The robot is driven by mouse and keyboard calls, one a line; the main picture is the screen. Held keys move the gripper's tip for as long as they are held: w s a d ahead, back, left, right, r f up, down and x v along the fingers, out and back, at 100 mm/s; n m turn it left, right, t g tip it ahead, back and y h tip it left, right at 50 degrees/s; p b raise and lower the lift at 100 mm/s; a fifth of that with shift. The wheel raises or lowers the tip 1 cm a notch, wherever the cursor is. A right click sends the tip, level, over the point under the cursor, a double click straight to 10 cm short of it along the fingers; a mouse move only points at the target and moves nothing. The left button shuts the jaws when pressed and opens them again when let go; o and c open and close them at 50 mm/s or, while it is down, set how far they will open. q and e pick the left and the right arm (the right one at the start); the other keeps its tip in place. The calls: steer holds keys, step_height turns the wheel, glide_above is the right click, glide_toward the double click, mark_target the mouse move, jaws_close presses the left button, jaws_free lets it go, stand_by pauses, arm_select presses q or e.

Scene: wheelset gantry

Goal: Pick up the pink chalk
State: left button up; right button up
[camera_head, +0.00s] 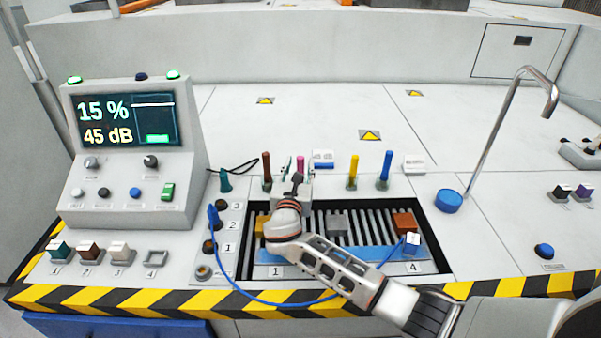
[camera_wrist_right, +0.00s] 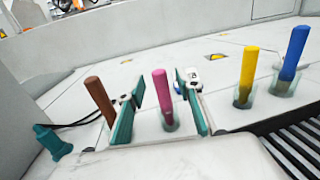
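The pink chalk (camera_wrist_right: 161,90) stands upright in a small clear holder in the right wrist view. Its top also shows in the head view (camera_head: 300,162), just beyond my right gripper (camera_head: 296,177). In the wrist view, the two teal finger pads of my right gripper (camera_wrist_right: 160,108) are spread apart, one on each side of the chalk, with a gap on both sides. The gripper is open and empty. My gripper hides the lower part of the chalk in the head view. My left gripper is not in view.
A brown chalk (camera_wrist_right: 99,96) stands close to the left finger. Yellow (camera_wrist_right: 247,70) and blue (camera_wrist_right: 294,48) chalks stand to the right. A slotted tray (camera_head: 440,272) lies under my right arm. A control panel (camera_head: 130,190) stands at the left, a bent metal pipe (camera_head: 497,130) at the right.

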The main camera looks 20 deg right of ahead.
steer(key=shift+x, duration=1.05)
steer(key=shift+w, duration=0.15)
jaws_close()
